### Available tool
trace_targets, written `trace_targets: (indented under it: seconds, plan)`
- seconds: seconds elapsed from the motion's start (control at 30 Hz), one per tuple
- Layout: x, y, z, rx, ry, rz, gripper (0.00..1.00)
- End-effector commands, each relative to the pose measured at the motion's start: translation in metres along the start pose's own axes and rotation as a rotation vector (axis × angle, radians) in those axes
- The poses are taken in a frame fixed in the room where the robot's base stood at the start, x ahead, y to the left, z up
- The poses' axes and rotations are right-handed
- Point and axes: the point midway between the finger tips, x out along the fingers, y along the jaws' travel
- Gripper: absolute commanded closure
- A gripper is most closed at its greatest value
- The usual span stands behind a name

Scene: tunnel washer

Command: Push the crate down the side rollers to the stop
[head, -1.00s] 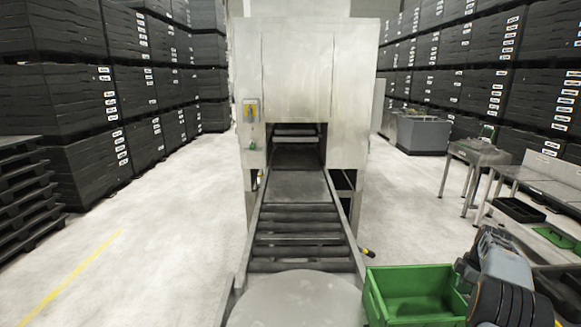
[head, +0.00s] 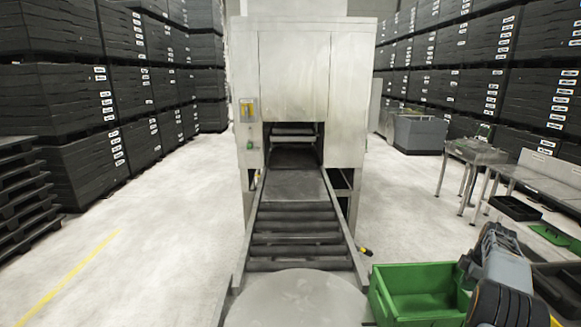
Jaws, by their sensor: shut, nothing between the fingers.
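The green crate (head: 392,313) is upright and looks empty, at the lower right of the head view, just right of the roller track. My gripper (head: 466,264) is at the crate's right edge, with its grey body to the right of it. It is shut with nothing held. I cannot tell whether its tips touch the crate wall. The rollers under the crate are hidden by it and by my arm, and I cannot make out the stop.
A roller track (head: 297,238) runs straight ahead into the steel washer (head: 305,75). Steel tables (head: 480,152) with a black tray (head: 515,208) and a green lid (head: 548,234) stand right. Stacked black crates line both sides.

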Motion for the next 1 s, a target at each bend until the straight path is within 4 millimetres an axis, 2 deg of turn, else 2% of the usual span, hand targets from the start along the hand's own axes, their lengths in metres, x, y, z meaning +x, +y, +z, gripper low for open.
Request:
trace_targets:
  seconds: [0.57, 1.0]
  plan:
    - [0.004, -0.012, -0.020, -0.001, 0.000, 0.000, 1.00]
    - [-0.035, -0.011, -0.026, 0.000, 0.000, 0.001, 1.00]
